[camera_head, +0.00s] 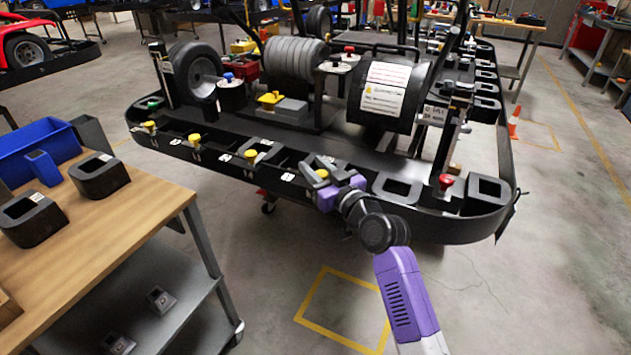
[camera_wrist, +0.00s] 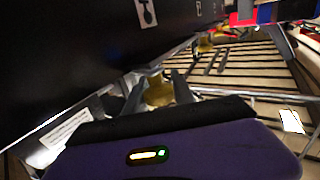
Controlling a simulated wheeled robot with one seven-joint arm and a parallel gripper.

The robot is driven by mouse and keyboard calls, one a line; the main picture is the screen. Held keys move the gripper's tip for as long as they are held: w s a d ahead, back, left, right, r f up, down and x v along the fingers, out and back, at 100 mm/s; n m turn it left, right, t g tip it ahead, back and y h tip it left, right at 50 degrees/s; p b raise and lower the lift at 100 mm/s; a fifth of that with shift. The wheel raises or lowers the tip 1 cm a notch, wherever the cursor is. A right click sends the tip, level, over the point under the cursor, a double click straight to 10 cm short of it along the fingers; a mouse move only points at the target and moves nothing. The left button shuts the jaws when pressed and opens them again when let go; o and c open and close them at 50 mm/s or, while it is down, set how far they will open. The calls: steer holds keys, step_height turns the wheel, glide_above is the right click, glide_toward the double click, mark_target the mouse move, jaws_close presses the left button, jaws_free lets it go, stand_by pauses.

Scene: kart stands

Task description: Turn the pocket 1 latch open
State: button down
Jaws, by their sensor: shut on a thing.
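A row of yellow latch knobs runs along the near side of the black kart stand. Three stand free in the head view: a left knob (camera_head: 150,126), a second knob (camera_head: 194,140) and a third knob (camera_head: 250,156). My gripper (camera_head: 322,173) is at the fourth, rightmost yellow knob (camera_head: 322,174). In the wrist view, my gripper's (camera_wrist: 158,94) two dark fingers sit on either side of this yellow knob (camera_wrist: 158,91) and are shut on it. The pocket numbers on the small white labels are too small to read, and the latch's turn angle is unclear.
The black stand (camera_head: 390,216) has open pockets and a red knob (camera_head: 446,182) to the right of my gripper. A wooden-topped cart (camera_head: 120,232) with black blocks and a blue bin (camera_head: 35,145) stands at left. Floor in front is clear.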

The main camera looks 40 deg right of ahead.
steer(key=shift+a+f+n+y+b, duration=0.15)
steer(key=shift+n+y+b, duration=0.55)
steer(key=shift+b, duration=1.05)
steer(key=shift+a+f+n+y+b, duration=0.1)
steer(key=shift+n+y+b, duration=0.3)
steer(key=shift+y+b, duration=1)
steer(key=shift+a+b, duration=0.1)
steer(key=shift+b, duration=0.7)
steer(key=n+y+b, duration=0.2)
steer(key=b, duration=0.1)
steer(key=shift+a+r+y, duration=0.15)
steer(key=shift+a+y, duration=0.05)
steer(key=shift+y, duration=0.2)
steer(key=shift+a+r+n+y, duration=0.1)
steer(key=shift+a+n+y, duration=0.05)
steer(key=shift+n+y, duration=0.25)
steer(key=c, duration=1.1)
jaws_free()
steer(key=shift+o, duration=0.2)
